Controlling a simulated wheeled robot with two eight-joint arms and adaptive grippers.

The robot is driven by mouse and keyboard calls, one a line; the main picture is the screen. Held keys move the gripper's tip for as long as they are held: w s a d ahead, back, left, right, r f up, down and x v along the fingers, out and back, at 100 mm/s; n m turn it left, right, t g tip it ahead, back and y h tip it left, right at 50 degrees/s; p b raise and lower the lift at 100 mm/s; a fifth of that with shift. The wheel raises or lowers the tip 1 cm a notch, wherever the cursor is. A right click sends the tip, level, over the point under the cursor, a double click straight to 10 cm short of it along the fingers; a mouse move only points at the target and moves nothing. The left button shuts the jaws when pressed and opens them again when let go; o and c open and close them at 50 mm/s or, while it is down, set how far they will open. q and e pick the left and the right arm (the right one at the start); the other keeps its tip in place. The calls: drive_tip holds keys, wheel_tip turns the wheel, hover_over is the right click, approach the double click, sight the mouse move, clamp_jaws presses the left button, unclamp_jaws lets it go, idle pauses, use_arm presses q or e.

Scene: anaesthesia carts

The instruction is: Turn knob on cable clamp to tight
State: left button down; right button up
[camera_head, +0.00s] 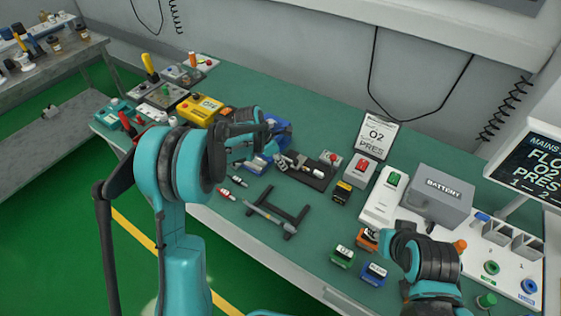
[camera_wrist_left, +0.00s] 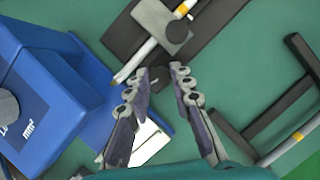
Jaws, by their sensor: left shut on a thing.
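The cable clamp is a grey block (camera_wrist_left: 162,24) on a black base (camera_wrist_left: 122,36) with a pale cable running through it. In the head view the clamp's black base (camera_head: 318,176) lies mid-table, partly hidden by my left gripper. My left gripper (camera_head: 281,162) is down at the left end of this base. The knob's setting cannot be read. My right arm's end (camera_head: 402,240) is over the right front of the table; its fingers are not clear.
A blue device (camera_wrist_left: 45,100) stands close to the left of my left gripper. A black H-shaped stand (camera_head: 287,222) holding a rod lies in front. Small blocks and a grey battery box (camera_head: 440,196) are at the right. Green table (camera_head: 310,110) is free behind the clamp.

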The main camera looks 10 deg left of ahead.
use_arm(q)
drive_tip(key=shift+m+g+h, duration=0.3)
drive_tip(key=shift+m+g, duration=0.1)
drive_tip(key=shift+m, duration=0.8)
drive_tip(key=c, duration=1.3)
unclamp_jaws()
drive_tip(key=v, duration=1.2)
